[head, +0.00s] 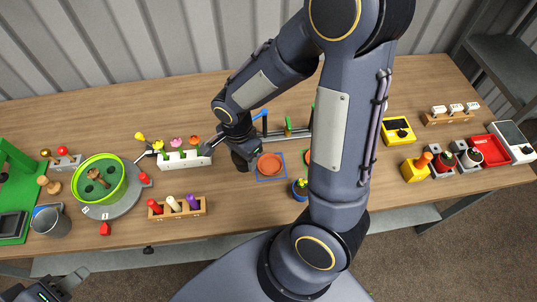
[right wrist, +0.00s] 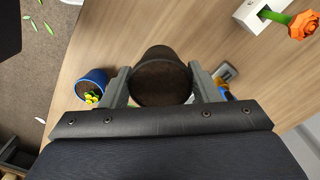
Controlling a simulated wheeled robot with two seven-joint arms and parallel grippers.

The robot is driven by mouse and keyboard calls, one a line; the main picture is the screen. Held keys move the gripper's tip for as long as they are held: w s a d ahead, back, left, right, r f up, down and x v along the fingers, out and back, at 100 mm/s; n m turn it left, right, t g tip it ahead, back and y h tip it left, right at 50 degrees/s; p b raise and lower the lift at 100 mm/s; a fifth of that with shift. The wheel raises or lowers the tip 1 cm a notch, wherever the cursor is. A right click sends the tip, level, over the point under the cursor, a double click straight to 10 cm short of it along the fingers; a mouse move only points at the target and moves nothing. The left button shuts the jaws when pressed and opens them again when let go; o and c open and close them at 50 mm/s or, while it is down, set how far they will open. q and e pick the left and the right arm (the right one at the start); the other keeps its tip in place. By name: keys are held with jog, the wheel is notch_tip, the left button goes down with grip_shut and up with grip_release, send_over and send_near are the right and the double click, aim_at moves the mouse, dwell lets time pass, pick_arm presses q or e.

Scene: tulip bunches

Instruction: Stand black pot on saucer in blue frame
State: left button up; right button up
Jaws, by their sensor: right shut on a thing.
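The black pot (right wrist: 160,72), filled with dark soil, sits between the two fingers of my right gripper (right wrist: 161,88), which is shut on it. In the head view the black pot (head: 239,161) shows only partly beneath my right gripper (head: 246,150), just left of the blue frame (head: 259,179). A terracotta-coloured saucer (head: 269,164) lies inside that frame, with nothing seen on it. The frame and saucer cannot be made out in the right wrist view. My left gripper (head: 50,291) is at the bottom left corner, away from the pot; its jaws are unclear.
A blue pot with a yellow flower (head: 299,188) stands right of the frame; it also shows in the right wrist view (right wrist: 92,84). A white flower holder (head: 184,160) stands left of the black pot. My right arm hides part of the table's middle.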

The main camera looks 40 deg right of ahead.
jog(key=d+f, duration=0.2)
jog(key=d+f+b, duration=0.1)
jog(key=d+f, duration=0.1)
jog(key=d, duration=0.1)
jog(key=d+f+b, duration=0.1)
jog(key=d+f, duration=0.1)
jog(key=d, duration=0.1)
jog(key=shift+w+f, duration=0.2)
jog(key=shift+f, duration=0.15)
jog(key=shift+d+f+b, duration=0.45)
jog(key=shift+d+f, duration=0.15)
jog(key=shift+d, duration=0.05)
jog(key=shift+d+f+b, duration=0.1)
jog(key=shift+f+b, duration=0.9)
jog(key=shift+f, duration=0.55)
jog(key=shift+f, duration=0.15)
jog(key=o, duration=1)
